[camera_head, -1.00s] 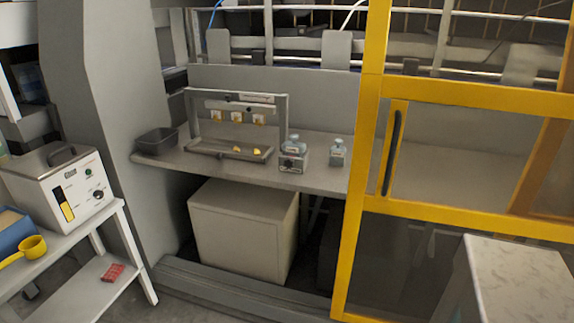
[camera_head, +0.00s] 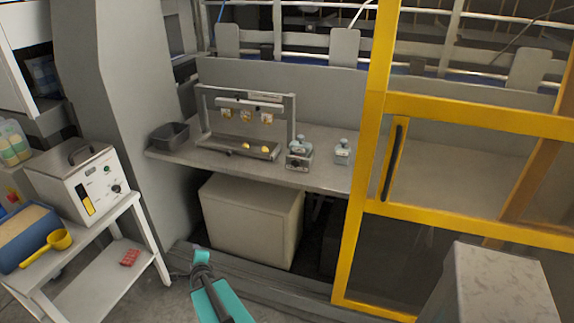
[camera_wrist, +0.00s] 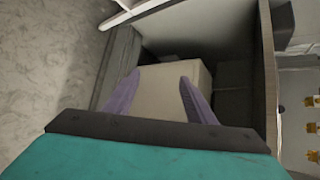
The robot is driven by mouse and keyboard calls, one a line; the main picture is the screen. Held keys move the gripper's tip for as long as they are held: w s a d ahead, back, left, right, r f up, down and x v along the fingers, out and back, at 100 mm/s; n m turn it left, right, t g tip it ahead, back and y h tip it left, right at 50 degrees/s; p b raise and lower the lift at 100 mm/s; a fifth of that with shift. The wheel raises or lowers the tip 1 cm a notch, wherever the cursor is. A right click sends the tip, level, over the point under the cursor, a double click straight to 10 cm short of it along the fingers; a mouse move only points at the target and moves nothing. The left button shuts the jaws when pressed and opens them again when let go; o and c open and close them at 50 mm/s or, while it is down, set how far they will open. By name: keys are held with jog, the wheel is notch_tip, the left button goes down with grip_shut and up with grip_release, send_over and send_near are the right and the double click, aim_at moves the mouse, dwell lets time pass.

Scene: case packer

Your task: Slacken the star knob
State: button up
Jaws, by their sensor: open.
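A grey metal frame fixture (camera_head: 291,115) stands on the shelf, with a crossbar and several small yellow-and-white pieces hanging from it. Small dark knob-like spots show on it, one at the crossbar (camera_head: 266,98) and one by its lower tray. They are too small to tell which is the star knob. My gripper (camera_wrist: 159,76) is open and empty in the wrist view, its two purple-grey fingers apart above the floor-level area, with a beige box beyond them. The fixture's yellow pieces (camera_wrist: 312,128) show at the right edge there. My teal arm rises at the bottom of the head view, well short of the shelf.
The shelf (camera_head: 330,178) also bears a dark open bin (camera_head: 169,136), a small scale-like device (camera_head: 298,162) and a bottle (camera_head: 342,152). A beige box (camera_head: 252,222) stands underneath. A yellow-framed door (camera_head: 376,150) bounds the right; a white cart (camera_head: 150,235) stands left.

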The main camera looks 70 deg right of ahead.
jog(key=s+d+r+m+g+h+p, duration=0.25)
jog(key=s+d+r+m+h, duration=0.5)
jog(key=d+r, duration=0.6)
jog(key=m+g+h+p, duration=0.35)
jog(key=m+g, duration=0.35)
jog(key=m, duration=0.6)
send_near(296, 163)
jog(key=a, duration=0.6)
jog(key=shift+w+y, duration=0.1)
jog(key=shift+y, duration=0.2)
jog(key=shift+d, duration=0.2)
jog(key=d+b, duration=0.3)
jog(key=b, duration=0.2)
jog(key=shift+f, duration=0.2)
jog(key=d+b, duration=0.2)
jog(key=b, duration=0.6)
jog(key=shift+d, duration=0.1)
jog(key=d+b, duration=0.2)
jog(key=b, duration=0.5)
jog(key=shift+d, duration=0.35)
